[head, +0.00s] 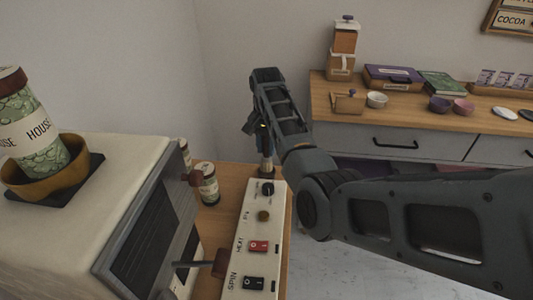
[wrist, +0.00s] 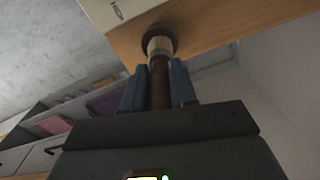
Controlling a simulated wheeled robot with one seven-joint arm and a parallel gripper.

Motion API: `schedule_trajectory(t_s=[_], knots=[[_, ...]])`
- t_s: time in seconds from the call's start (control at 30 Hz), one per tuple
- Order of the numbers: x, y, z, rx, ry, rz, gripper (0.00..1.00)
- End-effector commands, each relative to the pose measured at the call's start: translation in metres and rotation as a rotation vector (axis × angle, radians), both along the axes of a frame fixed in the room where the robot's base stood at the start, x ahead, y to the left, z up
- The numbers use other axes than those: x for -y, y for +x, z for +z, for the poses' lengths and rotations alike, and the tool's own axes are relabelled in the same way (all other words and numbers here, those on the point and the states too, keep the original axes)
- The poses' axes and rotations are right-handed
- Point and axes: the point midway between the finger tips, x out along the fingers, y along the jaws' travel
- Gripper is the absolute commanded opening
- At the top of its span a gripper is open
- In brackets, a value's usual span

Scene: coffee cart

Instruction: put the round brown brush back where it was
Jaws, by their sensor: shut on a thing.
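My gripper (wrist: 157,88) is shut on the round brown brush (wrist: 160,82), its blue fingers on either side of the brown handle. In the wrist view the brush has a pale collar and a dark round end, seen against the wooden counter (wrist: 205,35). I cannot tell whether that end touches the wood. In the head view my gripper (head: 258,132) points down behind the far end of the cream switch panel (head: 240,265). The lower part of the brush (head: 266,165) shows just below it, partly hidden by my arm.
The cream machine (head: 85,200) stands at left, with a green-patterned container in a brown bowl (head: 75,175) on top. A labelled jar (head: 208,185) stands left of the panel. A back counter (head: 420,122) holds a grinder (head: 343,45), boxes and bowls. Grey floor lies between.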

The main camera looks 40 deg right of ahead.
Motion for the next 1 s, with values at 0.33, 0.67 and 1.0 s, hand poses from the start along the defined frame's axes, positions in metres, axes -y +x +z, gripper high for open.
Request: schedule_trajectory(t_s=[0.33,0.67,1.0], knots=[[0.0,-0.001,-0.03,0.0,0.0,0.0,0.0],[0.0,-0.001,-0.033,0.0,0.001,0.0,0.31],[0.0,-0.001,-0.033,-0.001,0.0,0.0,0.52]])
